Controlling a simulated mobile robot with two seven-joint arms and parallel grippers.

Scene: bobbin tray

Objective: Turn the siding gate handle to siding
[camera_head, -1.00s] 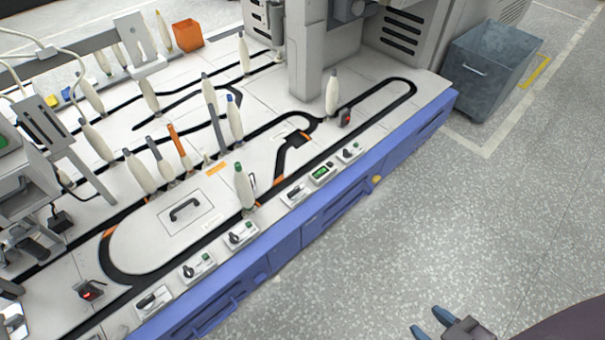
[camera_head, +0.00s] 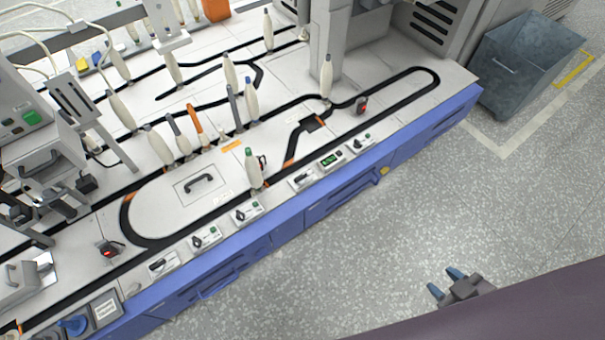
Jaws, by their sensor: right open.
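Several small control plates with dark turning handles line the front edge of the white bobbin tray (camera_head: 330,196). They include a left handle plate (camera_head: 163,263), a second handle plate (camera_head: 205,237), a third handle plate (camera_head: 247,212), a handle plate (camera_head: 303,179) right of the green-tipped bobbin, and a far right handle plate (camera_head: 361,143). Their labels are too small to read, so I cannot tell which is the siding gate handle. My right gripper (camera_head: 445,281) is open and empty over the floor, apart from the tray. My left gripper is not in view.
A green-tipped bobbin (camera_head: 253,170) stands near the front track; several other bobbins stand behind. A small green display (camera_head: 330,160) sits among the plates. A blue knob (camera_head: 74,325) is at lower left. A grey bin (camera_head: 520,65) stands on open floor at right.

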